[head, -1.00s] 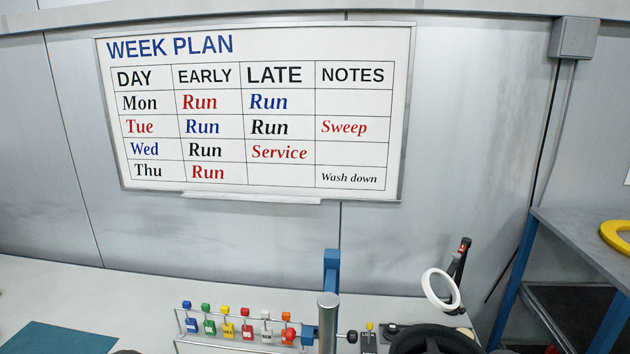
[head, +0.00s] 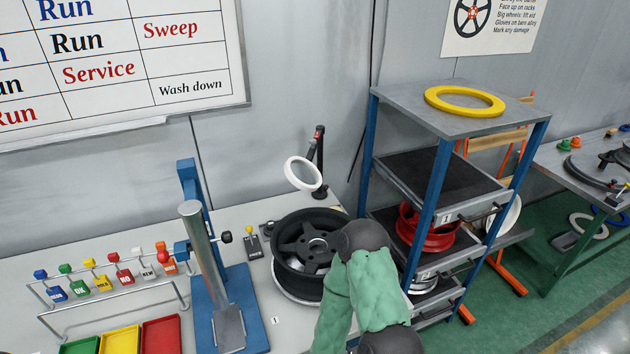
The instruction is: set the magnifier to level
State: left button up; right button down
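The magnifier (head: 302,173) is a white ring on a black upright stand (head: 320,160) with a red mark near its top, at the back of the workbench. Its ring is tilted, with its face turned towards me, not lying flat. A green-sleeved arm of mine with black joints reaches up from the bottom, in front of and below the magnifier and apart from it. Neither gripper shows in the head view.
A black wheel (head: 303,250) lies in front of the magnifier. A blue press (head: 230,310) with a grey column stands left of it, near a rack of coloured tags (head: 122,275). A shelf unit (head: 440,190) with a yellow ring (head: 464,101) stands right.

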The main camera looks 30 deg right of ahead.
aim_at(294, 180)
jog(key=k+l, duration=0.1)
jog(key=l, duration=0.3)
jog(key=k+l+u, duration=0.1)
jog(key=l, duration=0.35)
jog(key=k+l, duration=0.15)
jog(key=l, duration=0.25)
jog(key=k+l+u, duration=0.1)
jog(key=l, duration=0.3)
